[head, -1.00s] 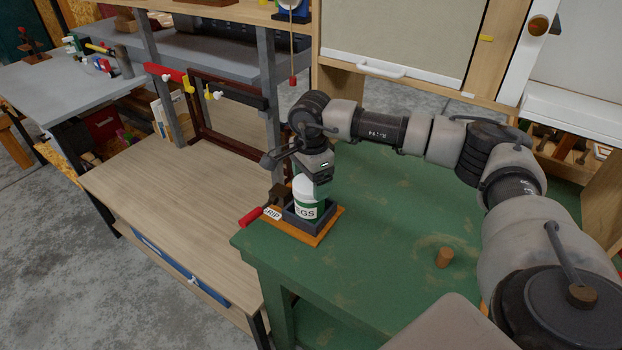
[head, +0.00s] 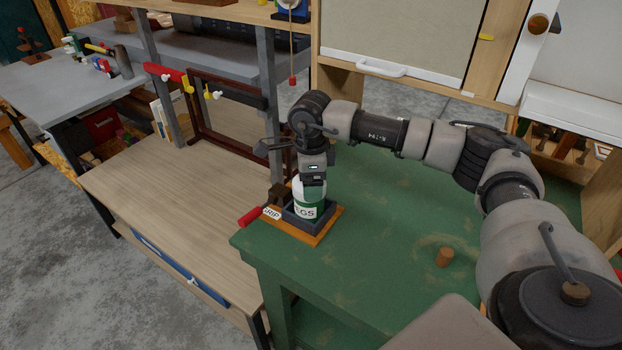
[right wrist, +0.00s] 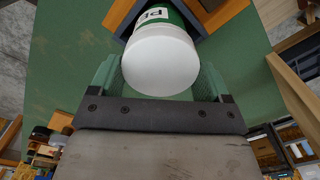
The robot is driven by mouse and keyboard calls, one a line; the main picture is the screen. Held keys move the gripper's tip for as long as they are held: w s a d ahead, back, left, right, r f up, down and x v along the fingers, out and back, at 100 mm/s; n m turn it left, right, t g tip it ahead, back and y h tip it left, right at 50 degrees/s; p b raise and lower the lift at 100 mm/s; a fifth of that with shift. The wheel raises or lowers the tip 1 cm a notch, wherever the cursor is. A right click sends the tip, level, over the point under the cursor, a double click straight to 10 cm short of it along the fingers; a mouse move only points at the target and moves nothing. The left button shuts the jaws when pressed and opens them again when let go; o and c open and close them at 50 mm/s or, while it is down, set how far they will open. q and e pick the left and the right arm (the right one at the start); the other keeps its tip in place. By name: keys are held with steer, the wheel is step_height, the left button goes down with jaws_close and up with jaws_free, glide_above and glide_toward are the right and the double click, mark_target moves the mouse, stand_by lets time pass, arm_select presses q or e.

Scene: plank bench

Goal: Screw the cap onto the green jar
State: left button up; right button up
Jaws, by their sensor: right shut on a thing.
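The green jar (head: 305,211), with a white label, stands upright in a dark square holder (head: 292,220) on a wooden board. The white cap (right wrist: 160,65) is over the jar's mouth. In the right wrist view the jar (right wrist: 155,14) shows just behind the cap; I cannot tell how tightly the cap is seated. My right gripper (right wrist: 158,80) is shut on the cap, with a green-padded finger on either side. In the head view the right gripper (head: 312,186) points down at the jar top and hides part of the cap. My left gripper is not in view.
The board lies at the near left corner of the green bench (head: 390,240). A red-handled clamp (head: 250,216) and a GRIP label (head: 271,212) sit at the holder's left. The bench between is clear.

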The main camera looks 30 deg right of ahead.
stand_by(0.3)
steer(key=m, duration=0.3)
steer(key=o, duration=0.8)
steer(key=shift+r, duration=0.1)
step_height(320, 180, up, 11)
steer(key=shift+f+b, duration=0.2)
steer(key=shift+b, duration=0.8)
